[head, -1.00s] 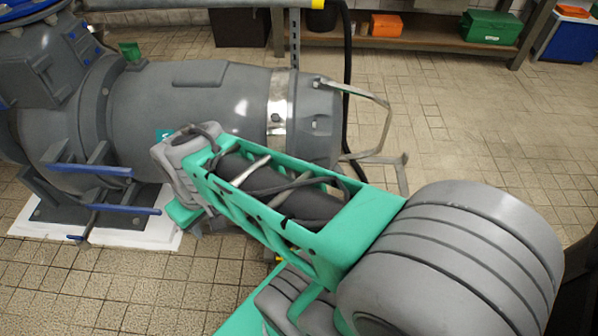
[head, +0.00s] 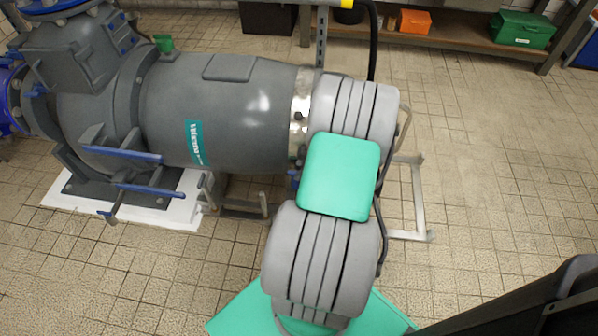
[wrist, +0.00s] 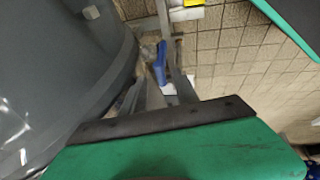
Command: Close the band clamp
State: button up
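The band clamp (head: 299,120) is a shiny metal strip around the right end of the large grey pump body (head: 220,120) in the head view. My arm covers part of its right side and lower end. The curved grey body (wrist: 60,70) is close on the left there. The gripper is hidden in the head view.
A pale metal frame (head: 418,200) stands on the tiled floor right of the pump. Blue-edged brackets (head: 120,155) stick out at the pump's left. A shelf (head: 450,36) at the back holds an orange box (head: 414,21) and a green case (head: 520,30). Floor at right is clear.

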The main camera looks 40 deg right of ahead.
jog(key=shift+x, duration=1)
jog(key=shift+c, duration=0.2)
grip_shut()
dwell(0.5)
